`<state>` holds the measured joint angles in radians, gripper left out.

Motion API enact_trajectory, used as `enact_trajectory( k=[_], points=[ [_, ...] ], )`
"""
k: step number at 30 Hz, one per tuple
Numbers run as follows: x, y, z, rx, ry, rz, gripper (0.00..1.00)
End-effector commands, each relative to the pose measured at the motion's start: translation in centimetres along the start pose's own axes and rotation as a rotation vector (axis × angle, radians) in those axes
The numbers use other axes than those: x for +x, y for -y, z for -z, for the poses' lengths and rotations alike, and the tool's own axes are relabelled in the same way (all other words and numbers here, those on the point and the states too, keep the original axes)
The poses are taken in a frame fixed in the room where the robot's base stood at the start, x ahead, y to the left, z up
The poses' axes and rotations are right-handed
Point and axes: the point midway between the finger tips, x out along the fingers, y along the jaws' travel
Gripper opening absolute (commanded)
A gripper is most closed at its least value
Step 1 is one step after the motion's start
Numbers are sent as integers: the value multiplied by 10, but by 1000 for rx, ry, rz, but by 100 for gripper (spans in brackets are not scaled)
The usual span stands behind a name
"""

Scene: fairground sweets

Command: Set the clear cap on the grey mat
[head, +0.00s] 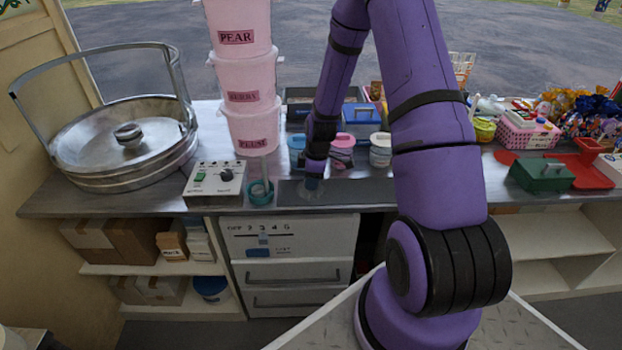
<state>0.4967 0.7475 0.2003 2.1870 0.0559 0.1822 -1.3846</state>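The grey mat (362,192) is a flat dark rectangle on the counter near its front edge. My gripper (313,184) points down over the left part of the mat, low and close to its surface. A small pale bluish patch shows at the fingertips; it is too small to tell whether this is the clear cap or part of the gripper. I cannot make out the clear cap for certain anywhere else. The fingers are too small and partly hidden by my wrist, so their opening does not show.
Left of the mat stand a teal ring-shaped holder (260,193), a control box (214,182) and stacked pink tubs (250,128). Small jars (381,150) stand behind it. A green box (541,175) is at right. The mat's right part is bare.

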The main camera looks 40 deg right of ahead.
Motion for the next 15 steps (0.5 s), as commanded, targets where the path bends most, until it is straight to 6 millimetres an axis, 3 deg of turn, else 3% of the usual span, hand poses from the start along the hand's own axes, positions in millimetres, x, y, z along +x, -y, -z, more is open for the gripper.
enact_trajectory(
  k=[5, 15],
  points=[
    [-10, -1, 0, 0, -1, -2, 37],
    [-68, -1, 0, 0, 0, -5, 37]
  ],
)
